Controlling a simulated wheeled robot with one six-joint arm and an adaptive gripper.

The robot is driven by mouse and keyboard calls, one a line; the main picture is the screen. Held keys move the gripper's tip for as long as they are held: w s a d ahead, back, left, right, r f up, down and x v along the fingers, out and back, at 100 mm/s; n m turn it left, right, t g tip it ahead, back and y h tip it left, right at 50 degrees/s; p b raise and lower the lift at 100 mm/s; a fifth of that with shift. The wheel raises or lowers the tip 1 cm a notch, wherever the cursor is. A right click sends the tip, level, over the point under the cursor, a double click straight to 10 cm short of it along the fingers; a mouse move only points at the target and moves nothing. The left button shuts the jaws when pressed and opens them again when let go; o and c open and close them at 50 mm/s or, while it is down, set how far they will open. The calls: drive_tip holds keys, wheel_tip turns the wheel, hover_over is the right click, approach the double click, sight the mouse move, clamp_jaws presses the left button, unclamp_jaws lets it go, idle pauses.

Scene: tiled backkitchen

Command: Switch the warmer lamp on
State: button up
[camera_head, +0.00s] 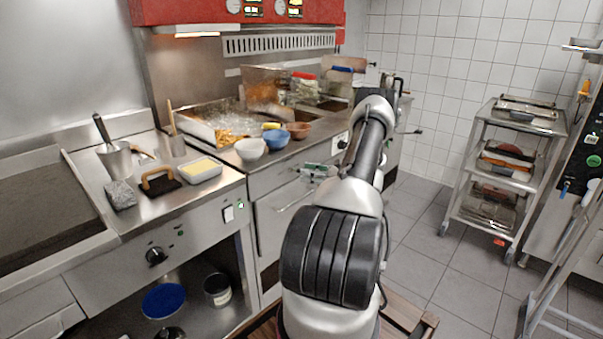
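No part is plainly marked as the warmer lamp. A pale strip (197,34) hangs under the red overhead housing (185,11), above the fries station (225,125); I cannot tell whether it is a lamp or is lit. A white rocker switch (228,213) with a small green light beside it sits on the left counter's front panel. A second pale switch plate (342,141) is on the front farther right, partly behind my arm. My arm reaches away from the camera, and a dark part at its far end seems to be my gripper (394,86). Its fingers cannot be made out.
A black knob (156,255) is on the left panel. Bowls (276,139), a tub (199,170) and a utensil pot (117,158) stand on the counters. A tray trolley (505,170) stands right. Grey floor (410,230) lies open between counter and trolley.

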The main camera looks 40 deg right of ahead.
drive_tip(key=v, duration=0.8)
drive_tip(key=shift+s, duration=0.2)
drive_tip(key=shift+d, duration=0.15)
